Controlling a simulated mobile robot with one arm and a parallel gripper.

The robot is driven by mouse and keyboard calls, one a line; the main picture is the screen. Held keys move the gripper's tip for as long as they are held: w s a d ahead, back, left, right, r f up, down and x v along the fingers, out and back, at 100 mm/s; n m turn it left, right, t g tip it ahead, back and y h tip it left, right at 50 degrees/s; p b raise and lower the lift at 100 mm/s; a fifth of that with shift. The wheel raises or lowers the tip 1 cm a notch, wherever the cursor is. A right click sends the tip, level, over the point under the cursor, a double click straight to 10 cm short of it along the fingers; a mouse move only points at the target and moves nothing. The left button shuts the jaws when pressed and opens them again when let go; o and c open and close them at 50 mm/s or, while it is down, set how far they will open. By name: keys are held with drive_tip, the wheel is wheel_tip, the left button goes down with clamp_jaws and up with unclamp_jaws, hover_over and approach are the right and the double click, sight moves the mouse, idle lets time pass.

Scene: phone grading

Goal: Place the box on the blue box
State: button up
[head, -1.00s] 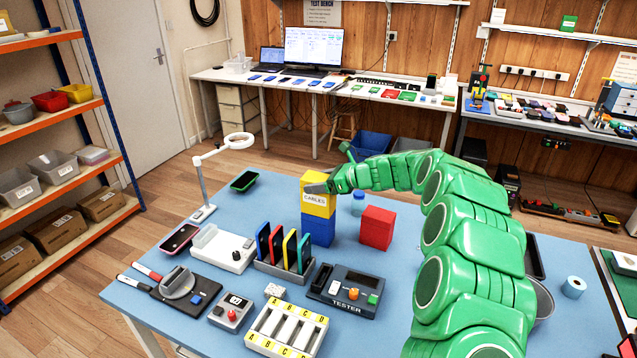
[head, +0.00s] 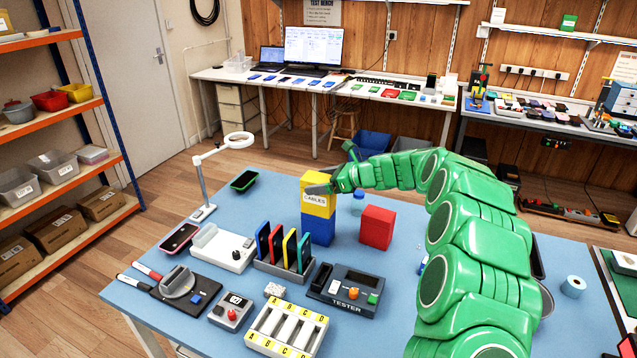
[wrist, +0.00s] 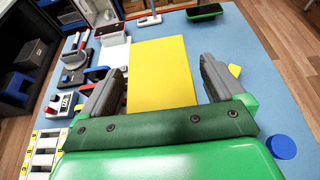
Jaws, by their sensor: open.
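A yellow box (head: 318,199) with a white label reading "CABLES" stands upright on top of the blue box (head: 318,231), and the two look roughly lined up in the head view. My gripper (head: 320,188) is at the upper part of the yellow box. In the wrist view, my gripper (wrist: 160,88) has its two grey fingers apart, one on each side of the yellow box (wrist: 163,70), with a gap visible at the right finger. The blue box is hidden in the wrist view.
A red box (head: 377,228) stands to the right of the stack, with a small blue-capped bottle (head: 357,203) behind. A rack of coloured phones (head: 284,262) stands close in front at left. A ring lamp (head: 238,141) is farther left.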

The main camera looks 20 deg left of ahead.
drive_tip(key=v, duration=1.1)
